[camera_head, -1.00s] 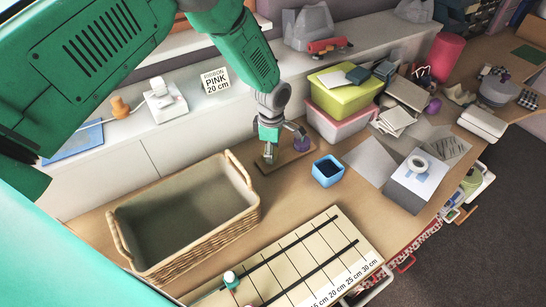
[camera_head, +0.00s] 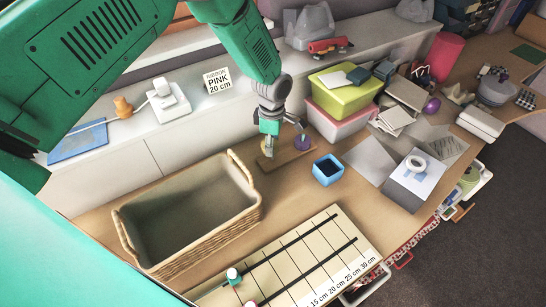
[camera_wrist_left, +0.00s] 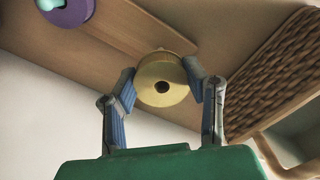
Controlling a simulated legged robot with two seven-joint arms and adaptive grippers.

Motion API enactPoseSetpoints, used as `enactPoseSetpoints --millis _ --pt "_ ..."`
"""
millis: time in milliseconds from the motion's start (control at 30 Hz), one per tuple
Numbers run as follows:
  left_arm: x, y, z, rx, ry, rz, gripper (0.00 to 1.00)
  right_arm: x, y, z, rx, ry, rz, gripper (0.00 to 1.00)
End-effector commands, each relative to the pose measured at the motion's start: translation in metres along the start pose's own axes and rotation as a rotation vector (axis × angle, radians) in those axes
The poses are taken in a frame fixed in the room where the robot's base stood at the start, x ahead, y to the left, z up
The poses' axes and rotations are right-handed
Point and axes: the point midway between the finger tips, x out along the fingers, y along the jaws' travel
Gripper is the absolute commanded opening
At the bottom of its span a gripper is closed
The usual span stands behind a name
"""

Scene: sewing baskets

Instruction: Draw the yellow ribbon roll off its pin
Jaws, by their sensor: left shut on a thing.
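The yellow ribbon roll (camera_wrist_left: 161,82) sits between the two fingers of my left gripper (camera_wrist_left: 160,75) in the left wrist view, its round face and dark centre hole toward the camera. In the head view my left gripper (camera_head: 272,146) is low at the wooden pin board (camera_head: 287,154), and the roll is mostly hidden there. My left gripper is shut on the roll. I cannot tell whether the pin is still inside it. A purple roll (camera_head: 303,142) stands on the same board; it also shows in the left wrist view (camera_wrist_left: 68,10). My right gripper is not in view.
A wicker basket (camera_head: 153,262) stands left of the board and close to it. A blue box (camera_head: 328,170) is to the right. A ruled measuring mat (camera_head: 335,230) lies in front. A card (camera_head: 217,80) reading "PINK 20 cm" stands on the ledge behind.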

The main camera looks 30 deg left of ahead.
Motion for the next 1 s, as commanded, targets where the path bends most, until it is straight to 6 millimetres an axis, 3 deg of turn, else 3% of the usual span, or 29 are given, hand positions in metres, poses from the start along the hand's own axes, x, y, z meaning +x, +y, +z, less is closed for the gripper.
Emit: enactPoseSetpoints --millis 600,1000 --pt "-0.039 0.000 0.000 0.000 -0.001 -0.001 0.00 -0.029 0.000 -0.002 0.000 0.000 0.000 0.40" --pt "-0.039 0.000 0.000 0.000 -0.001 -0.001 0.00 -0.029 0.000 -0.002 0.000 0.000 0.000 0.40"
